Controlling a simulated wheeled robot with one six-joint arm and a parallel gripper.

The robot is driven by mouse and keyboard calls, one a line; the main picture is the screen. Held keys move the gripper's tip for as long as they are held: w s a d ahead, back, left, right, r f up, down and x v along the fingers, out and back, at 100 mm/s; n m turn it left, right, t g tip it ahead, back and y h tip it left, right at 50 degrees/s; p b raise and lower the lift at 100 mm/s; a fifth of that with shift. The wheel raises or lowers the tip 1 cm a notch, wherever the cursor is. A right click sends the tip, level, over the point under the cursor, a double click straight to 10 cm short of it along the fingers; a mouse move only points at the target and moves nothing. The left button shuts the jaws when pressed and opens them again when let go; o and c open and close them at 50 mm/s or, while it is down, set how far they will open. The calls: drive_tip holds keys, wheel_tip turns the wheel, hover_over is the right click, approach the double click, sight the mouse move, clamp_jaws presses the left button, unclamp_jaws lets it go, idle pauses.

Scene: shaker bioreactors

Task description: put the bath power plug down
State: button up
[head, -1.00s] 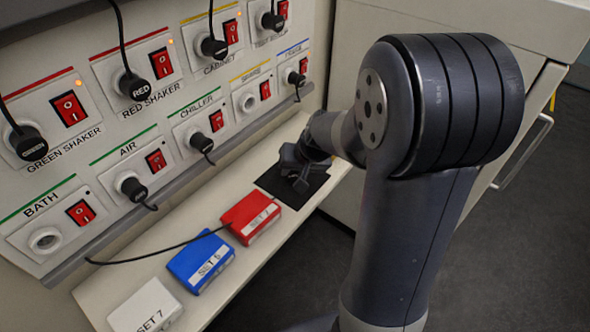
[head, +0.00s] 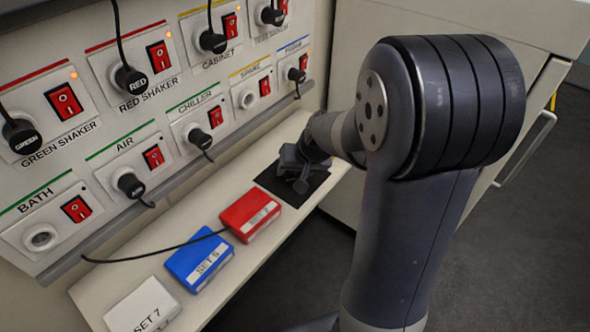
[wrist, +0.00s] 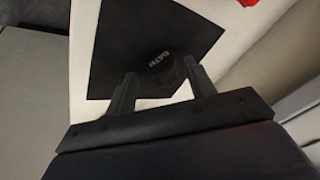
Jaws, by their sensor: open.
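The bath power plug (wrist: 160,64) is a dark round plug with pale lettering, resting on or just above the black mat (wrist: 108,42). In the wrist view it lies between the tips of my gripper (wrist: 159,70), whose two fingers stand apart on either side of it. I cannot tell whether a finger touches it. In the head view my gripper (head: 301,178) is low over the black mat (head: 271,182), and the plug is hidden by it. The BATH socket (head: 41,239) on the panel is empty.
A red box (head: 250,215), a blue box (head: 199,263) and a white box (head: 143,306) sit along the shelf (head: 222,190) left of the mat. A black cable (head: 150,256) runs along the shelf. Several other plugs fill the panel sockets; the SPARE socket (head: 247,98) is empty.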

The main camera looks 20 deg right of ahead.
drive_tip(key=shift+r, duration=0.15)
drive_tip(key=shift+r+p, duration=0.7)
drive_tip(key=shift+p, duration=0.2)
drive_tip(key=v, duration=1.1)
drive_tip(key=shift+s+r+p, duration=0.2)
drive_tip(key=shift+r+p, duration=0.05)
drive_tip(key=shift+p, duration=0.2)
drive_tip(key=shift+d+f, duration=0.1)
drive_tip(key=b+x, duration=0.2)
drive_tip(key=x, duration=1)
drive_tip(key=shift+f, duration=0.35)
drive_tip(key=shift+f+b, duration=0.3)
drive_tip(key=shift+b, duration=0.1)
drive_tip(key=shift+r, duration=0.25)
